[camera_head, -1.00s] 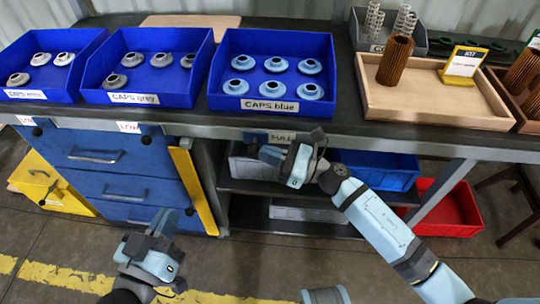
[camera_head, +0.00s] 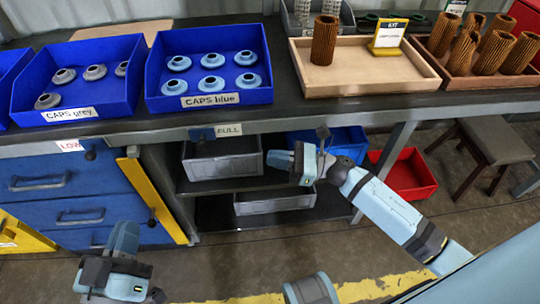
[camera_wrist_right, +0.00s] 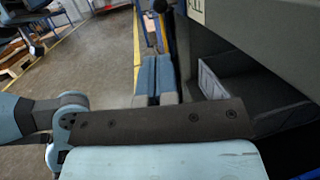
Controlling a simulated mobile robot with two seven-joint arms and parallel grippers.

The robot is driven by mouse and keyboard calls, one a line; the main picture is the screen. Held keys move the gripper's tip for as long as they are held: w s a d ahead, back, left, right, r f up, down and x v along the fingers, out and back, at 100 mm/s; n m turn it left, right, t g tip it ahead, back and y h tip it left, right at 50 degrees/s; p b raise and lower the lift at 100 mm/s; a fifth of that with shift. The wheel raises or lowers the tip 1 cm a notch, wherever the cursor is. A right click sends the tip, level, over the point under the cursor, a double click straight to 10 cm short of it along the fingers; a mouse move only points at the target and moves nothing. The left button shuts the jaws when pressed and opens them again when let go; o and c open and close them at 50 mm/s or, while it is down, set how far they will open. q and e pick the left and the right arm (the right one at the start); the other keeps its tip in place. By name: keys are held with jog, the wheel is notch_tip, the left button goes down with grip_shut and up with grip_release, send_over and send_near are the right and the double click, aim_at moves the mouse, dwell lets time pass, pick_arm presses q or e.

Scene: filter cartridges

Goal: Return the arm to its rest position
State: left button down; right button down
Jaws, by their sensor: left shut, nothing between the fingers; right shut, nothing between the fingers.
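My right arm comes in from the right in the head view, and its gripper (camera_head: 279,159) hangs in front of the shelf bins, below the table edge. It is shut and empty. In the right wrist view its two blue fingers (camera_wrist_right: 155,80) lie side by side with nothing between them, with the floor beyond. My left gripper (camera_head: 122,245) is low at the lower left of the head view, in front of the blue drawers and above the floor. It is shut, and no object shows in it.
The table carries a blue CAPS blue bin (camera_head: 210,110), a CAPS grey bin (camera_head: 72,116) and a wooden KIT tray (camera_head: 385,91) with one brown cartridge (camera_head: 324,40). Grey bins (camera_head: 222,168) stand on the shelf below. A red bin (camera_head: 420,187) and a stool (camera_head: 495,142) are at right.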

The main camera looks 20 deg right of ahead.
dwell(0.3)
